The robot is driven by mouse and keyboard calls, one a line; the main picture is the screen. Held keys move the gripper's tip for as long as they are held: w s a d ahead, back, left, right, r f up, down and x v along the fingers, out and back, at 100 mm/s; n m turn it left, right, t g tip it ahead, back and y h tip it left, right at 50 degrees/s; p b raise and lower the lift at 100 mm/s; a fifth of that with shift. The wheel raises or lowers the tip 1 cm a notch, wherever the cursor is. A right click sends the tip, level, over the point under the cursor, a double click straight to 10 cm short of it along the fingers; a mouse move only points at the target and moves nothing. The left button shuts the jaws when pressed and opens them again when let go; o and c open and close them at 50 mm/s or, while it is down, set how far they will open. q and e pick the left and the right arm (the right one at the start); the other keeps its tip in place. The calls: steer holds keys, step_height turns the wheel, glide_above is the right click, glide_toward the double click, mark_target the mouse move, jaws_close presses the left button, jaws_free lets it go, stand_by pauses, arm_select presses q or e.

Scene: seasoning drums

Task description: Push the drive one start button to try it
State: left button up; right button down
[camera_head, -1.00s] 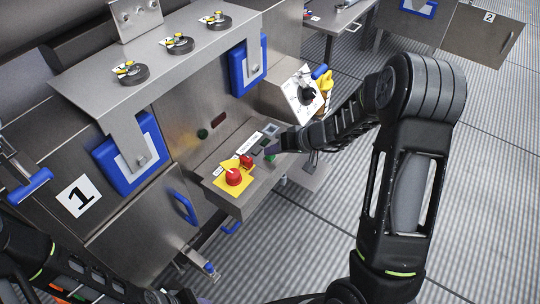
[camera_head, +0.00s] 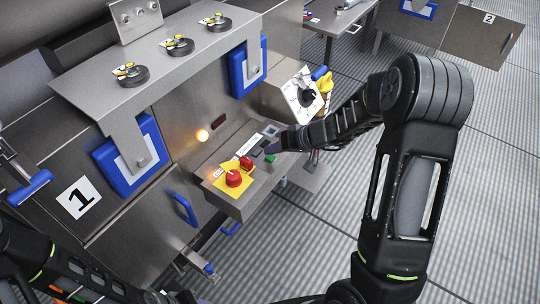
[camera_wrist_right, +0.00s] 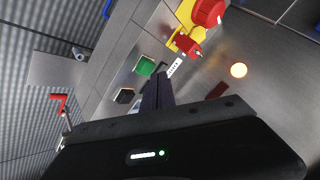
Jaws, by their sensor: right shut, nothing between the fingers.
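The control box (camera_head: 238,206) juts from the machine front marked 1. A green button (camera_head: 270,157) sits on its top, and shows clear of the fingers in the wrist view (camera_wrist_right: 145,66). A black button (camera_wrist_right: 124,96) is beside it. My right gripper (camera_head: 274,147) is shut and empty just above the panel near the green button; its dark fingers (camera_wrist_right: 158,92) also show in the wrist view. A round lamp (camera_head: 203,135) on the machine wall glows warm yellow. My left gripper (camera_head: 180,297) is partly cut off at the bottom edge; its jaws are unclear.
A red mushroom button (camera_head: 233,178) on a yellow plate and a smaller red knob (camera_head: 246,163) stand left of my right gripper. A dial box (camera_head: 305,92) is behind it. A dark red lamp (camera_head: 218,121) is unlit. Open floor (camera_head: 300,240) lies to the right.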

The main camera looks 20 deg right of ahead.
mark_target(273, 158)
steer(key=shift+r, duration=0.25)
steer(key=shift+r+p, duration=1.4)
steer(key=shift+r, duration=1.05)
